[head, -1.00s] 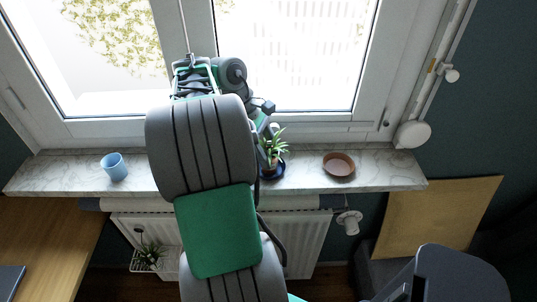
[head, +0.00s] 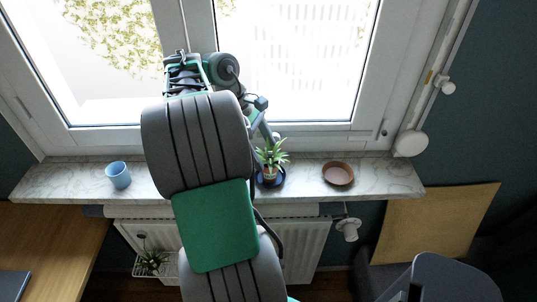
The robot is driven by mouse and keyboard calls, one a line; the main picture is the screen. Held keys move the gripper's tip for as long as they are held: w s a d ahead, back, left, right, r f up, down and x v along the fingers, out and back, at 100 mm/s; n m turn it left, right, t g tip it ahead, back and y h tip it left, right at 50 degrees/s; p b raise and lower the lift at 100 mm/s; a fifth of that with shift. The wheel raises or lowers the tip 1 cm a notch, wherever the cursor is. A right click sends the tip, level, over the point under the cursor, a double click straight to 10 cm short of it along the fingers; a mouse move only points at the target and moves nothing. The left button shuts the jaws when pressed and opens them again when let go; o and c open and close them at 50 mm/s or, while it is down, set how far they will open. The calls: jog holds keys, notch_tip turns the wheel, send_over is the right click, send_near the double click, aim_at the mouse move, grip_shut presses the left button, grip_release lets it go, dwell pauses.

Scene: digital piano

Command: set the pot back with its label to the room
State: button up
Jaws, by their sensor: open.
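A small potted plant (head: 271,152) with green, spiky leaves stands on the windowsill in the head view. Its reddish-brown pot (head: 270,173) shows below the leaves, and a dark blue saucer (head: 280,180) lies under it. The pot looks upright. I cannot make out a label on it at this size. My gripper (head: 269,134) is just above and behind the leaves, close to the window. Its jaws are open and hold nothing that I can see. My arm covers much of the sill left of the plant.
A brown, empty dish (head: 338,173) lies on the marble sill (head: 390,178) to the right, with bare sill around it. A light blue cup (head: 118,175) stands at the left. The window frame (head: 320,136) rises behind. Another plant (head: 151,261) hangs by the radiator below.

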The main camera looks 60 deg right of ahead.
jog(key=d+p+v, duration=0.1)
jog(key=p+v, duration=0.3)
jog(key=v, duration=0.3)
jog(key=w+a+r+t+h, duration=0.2)
jog(key=w+a+t, duration=0.1)
jog(key=w+a, duration=0.65)
jog(key=w+a+f+t+y, duration=0.1)
jog(key=a+f+t, duration=0.1)
jog(key=a, duration=1.2)
jog(key=w+a+f+t+y, duration=0.1)
jog(key=a+f+t+y, duration=0.1)
jog(key=a, duration=1.2)
jog(key=shift+w+m+t, duration=0.35)
jog(key=shift+m+t, duration=0.05)
jog(key=shift+t, duration=0.5)
